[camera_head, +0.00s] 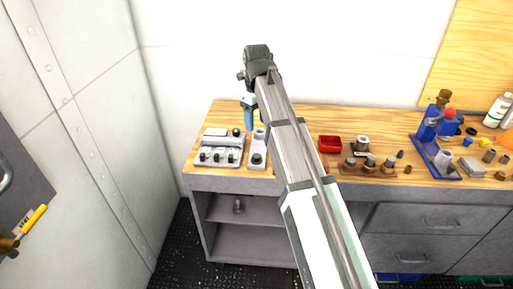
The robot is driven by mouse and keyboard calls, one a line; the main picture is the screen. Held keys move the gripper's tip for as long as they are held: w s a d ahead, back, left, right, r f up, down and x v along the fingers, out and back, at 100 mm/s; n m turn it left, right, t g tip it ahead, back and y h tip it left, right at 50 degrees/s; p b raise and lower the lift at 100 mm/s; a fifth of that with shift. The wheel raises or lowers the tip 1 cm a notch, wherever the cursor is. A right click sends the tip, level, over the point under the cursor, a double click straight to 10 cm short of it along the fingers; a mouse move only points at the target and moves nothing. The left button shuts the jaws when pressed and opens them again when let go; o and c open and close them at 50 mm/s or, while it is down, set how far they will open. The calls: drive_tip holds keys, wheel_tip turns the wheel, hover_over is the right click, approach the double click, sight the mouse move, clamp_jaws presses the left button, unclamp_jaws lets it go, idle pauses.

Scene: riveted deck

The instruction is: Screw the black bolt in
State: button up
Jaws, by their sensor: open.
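My gripper (249,101) hangs from the wrist above the left part of the wooden bench top. It is open. A blue upright piece (250,119) shows just below it; I cannot tell whether they touch. A grey block (258,137) with a dark round bolt-like head (257,159) stands below and right of my gripper. A grey fixture plate (222,143) with several dark knob-like heads stands to its left. Which dark head is the black bolt is too small to tell. My arm hides the bench just right of the grey block.
A red bin (330,144) and a wooden rack (366,169) with several brown-topped pieces are right of my arm. A blue stand (436,130), small loose parts and a white bottle (498,110) crowd the far right. A white wall rises behind the bench.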

sight(257, 155)
wheel_tip(257, 155, down, 14)
drive_tip(key=n, duration=3.1)
drive_tip(key=shift+r, duration=0.1)
drive_tip(key=shift+w, duration=0.1)
drive_tip(key=shift+c, duration=0.3)
drive_tip(key=shift+n, duration=0.3)
drive_tip(key=c, duration=1)
